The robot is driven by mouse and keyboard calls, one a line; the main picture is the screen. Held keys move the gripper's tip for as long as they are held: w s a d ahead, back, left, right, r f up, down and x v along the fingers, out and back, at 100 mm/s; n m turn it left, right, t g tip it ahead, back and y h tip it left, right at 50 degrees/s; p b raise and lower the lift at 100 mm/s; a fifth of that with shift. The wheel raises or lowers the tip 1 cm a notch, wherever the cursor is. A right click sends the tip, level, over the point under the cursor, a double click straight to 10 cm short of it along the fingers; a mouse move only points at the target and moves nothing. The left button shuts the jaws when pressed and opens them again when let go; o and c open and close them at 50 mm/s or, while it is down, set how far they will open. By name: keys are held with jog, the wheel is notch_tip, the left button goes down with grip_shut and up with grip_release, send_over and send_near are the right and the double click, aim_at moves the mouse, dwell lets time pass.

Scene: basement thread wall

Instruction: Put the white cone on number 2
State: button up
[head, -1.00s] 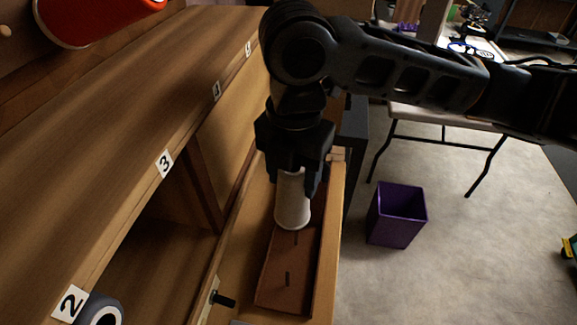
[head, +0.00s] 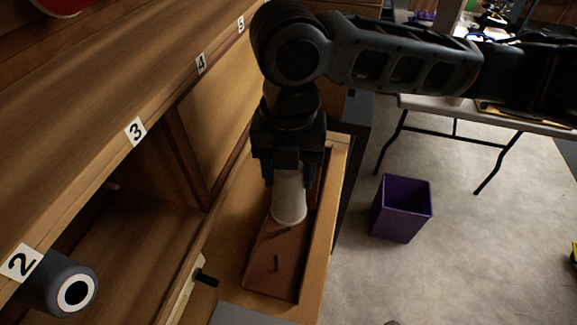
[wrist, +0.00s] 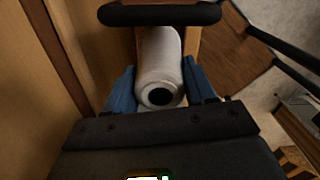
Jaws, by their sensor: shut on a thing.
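The white cone (head: 289,198) is held in my gripper (head: 288,180), over the brown board with pegs on the wooden ledge. In the wrist view the white cone (wrist: 160,75) sits between the two blue finger pads, with its dark round hole facing the camera. My gripper (wrist: 162,92) is shut on it. I cannot tell whether the cone's lower end touches the board. The number 2 label (head: 20,262) is on the shelf edge at the lower left. A dark grey cone (head: 62,284) with a white-ringed end sticks out right beside that label.
The brown board (head: 262,268) shows a bare peg near its front. Labels 3 (head: 135,131), 4 (head: 201,63) and 5 (head: 241,24) run along the shelf edge. A black peg (head: 207,278) juts from a bracket. A purple bin (head: 402,208) stands on the floor.

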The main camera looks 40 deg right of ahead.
jog(key=shift+f+b, duration=2.35)
jog(key=shift+f, duration=0.95)
jog(key=shift+f+b, duration=0.3)
jog(key=shift+f, duration=0.05)
jog(key=o, duration=1.1)
jog(key=shift+o, duration=0.2)
jog(key=shift+r, duration=0.2)
notch_tip(320, 180, up, 8)
jog(key=shift+f+p, duration=0.2)
jog(key=shift+p, duration=0.1)
